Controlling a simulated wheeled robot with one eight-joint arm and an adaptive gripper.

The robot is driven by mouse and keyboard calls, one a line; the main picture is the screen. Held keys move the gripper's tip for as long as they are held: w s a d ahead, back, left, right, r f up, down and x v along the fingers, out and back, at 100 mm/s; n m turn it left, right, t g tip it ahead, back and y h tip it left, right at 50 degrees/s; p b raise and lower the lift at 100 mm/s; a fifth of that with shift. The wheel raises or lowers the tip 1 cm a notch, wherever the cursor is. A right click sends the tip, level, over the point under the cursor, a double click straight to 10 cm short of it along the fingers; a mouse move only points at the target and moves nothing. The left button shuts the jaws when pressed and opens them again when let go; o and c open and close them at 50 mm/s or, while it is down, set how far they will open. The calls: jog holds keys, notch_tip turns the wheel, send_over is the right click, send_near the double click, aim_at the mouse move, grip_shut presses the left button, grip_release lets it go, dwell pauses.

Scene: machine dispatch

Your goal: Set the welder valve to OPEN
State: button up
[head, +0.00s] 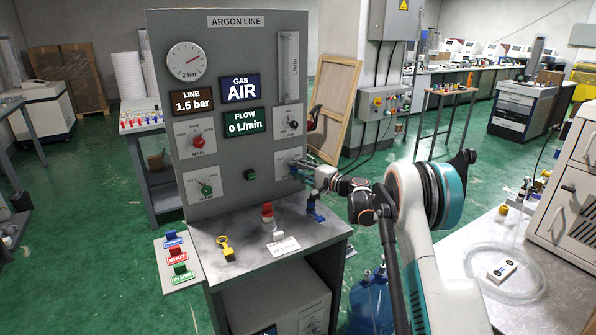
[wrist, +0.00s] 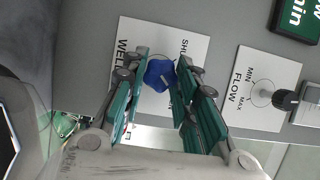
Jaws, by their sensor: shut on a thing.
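The welder valve is a blue knob (wrist: 158,74) on a white plate (wrist: 190,50) marked "WELD…" and "SHU…" in the wrist view; the rest of the lettering is hidden by my fingers. In the head view this plate (head: 283,160) is at the lower right of the grey panel, its knob mostly covered. My gripper (head: 302,166) reaches it from the right. In the wrist view my green-padded fingers (wrist: 160,80) stand on both sides of the blue knob and are shut on it. I cannot tell which mark the knob points to.
The FLOW knob (wrist: 284,99) is beside the welder plate in the wrist view. The panel also carries a red MAIN knob (head: 198,142) and a green knob (head: 206,188). Displays read LINE 1.5 bar, GAS AIR, FLOW 0 L/min. Yellow, red and blue items stand on the ledge (head: 260,262) below.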

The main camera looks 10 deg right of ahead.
jog(key=o, duration=1.1)
jog(key=v, duration=1.2)
jog(key=shift+f, duration=0.1)
